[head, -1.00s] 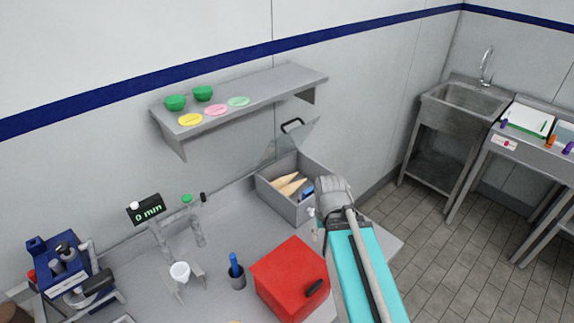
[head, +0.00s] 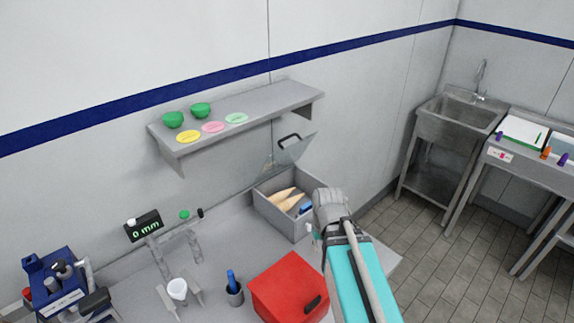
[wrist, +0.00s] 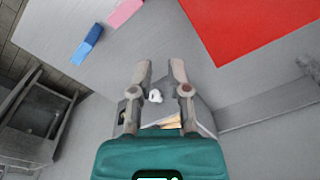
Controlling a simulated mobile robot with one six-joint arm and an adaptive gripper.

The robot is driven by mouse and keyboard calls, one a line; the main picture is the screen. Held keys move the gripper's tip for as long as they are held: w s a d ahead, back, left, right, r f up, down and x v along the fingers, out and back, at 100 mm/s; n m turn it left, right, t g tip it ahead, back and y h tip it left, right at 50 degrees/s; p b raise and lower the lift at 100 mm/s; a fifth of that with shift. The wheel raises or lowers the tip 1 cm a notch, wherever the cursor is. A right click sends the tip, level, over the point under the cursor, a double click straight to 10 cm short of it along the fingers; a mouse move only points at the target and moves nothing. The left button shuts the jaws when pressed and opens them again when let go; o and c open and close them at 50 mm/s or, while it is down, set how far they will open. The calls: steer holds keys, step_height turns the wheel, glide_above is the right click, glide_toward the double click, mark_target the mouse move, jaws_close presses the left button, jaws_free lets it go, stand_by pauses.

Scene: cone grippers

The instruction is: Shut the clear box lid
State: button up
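The clear lid (head: 297,151) of the grey box (head: 283,222) stands raised at the back, tilted up and open, with a dark handle (head: 289,139) on its upper edge. Tan cone-shaped items (head: 286,196) and a blue item (head: 306,208) lie inside the box. My gripper (head: 316,236) is at the front right of the box in the head view, below the lid's height and partly covering the box's right side. In the wrist view my gripper (wrist: 160,66) has its fingers apart, with a small white part (wrist: 155,96) visible between them. I cannot tell whether it touches the box.
A red box (head: 285,285) with a dark handle stands in front of the grey box. A wall shelf (head: 262,108) with green bowls and coloured discs hangs above, left of the lid. A blue block (wrist: 86,44) and a pink block (wrist: 123,12) lie on the table.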

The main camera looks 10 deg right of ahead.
steer(key=w+a+r+n+t+y+p, duration=0.1)
steer(key=w+r+p, duration=0.1)
steer(key=w+r, duration=0.1)
steer(key=w+a+r+n+t+y+p, duration=0.1)
steer(key=w+r+p, duration=0.1)
steer(key=w, duration=0.4)
steer(key=w+a+r+n+t+y+p, duration=0.1)
steer(key=w+r+n+p, duration=0.1)
steer(key=w+r, duration=0.2)
steer(key=shift+w+r+t+y, duration=0.2)
steer(key=shift+w+t+y, duration=0.15)
steer(key=shift+w, duration=0.25)
jaws_close()
steer(key=w+d+r+n+t+y+p, duration=0.1)
steer(key=w+r+n+t+y+p, duration=0.2)
steer(key=w+r, duration=1)
steer(key=w+t+p, duration=0.2)
steer(key=p, duration=0.1)
steer(key=shift+d+p, duration=0.15)
steer(key=shift+p, duration=0.2)
steer(key=shift+w+f+t, duration=0.15)
steer(key=shift+t, duration=0.1)
steer(key=b, duration=0.5)
glide_above(281, 156)
steer(key=w+d, duration=0.1)
steer(key=w, duration=0.2)
steer(key=shift+w+d+f, duration=0.1)
steer(key=shift+f, duration=1.15)
steer(key=shift+w+d+f, duration=0.1)
steer(key=shift+f, duration=1.15)
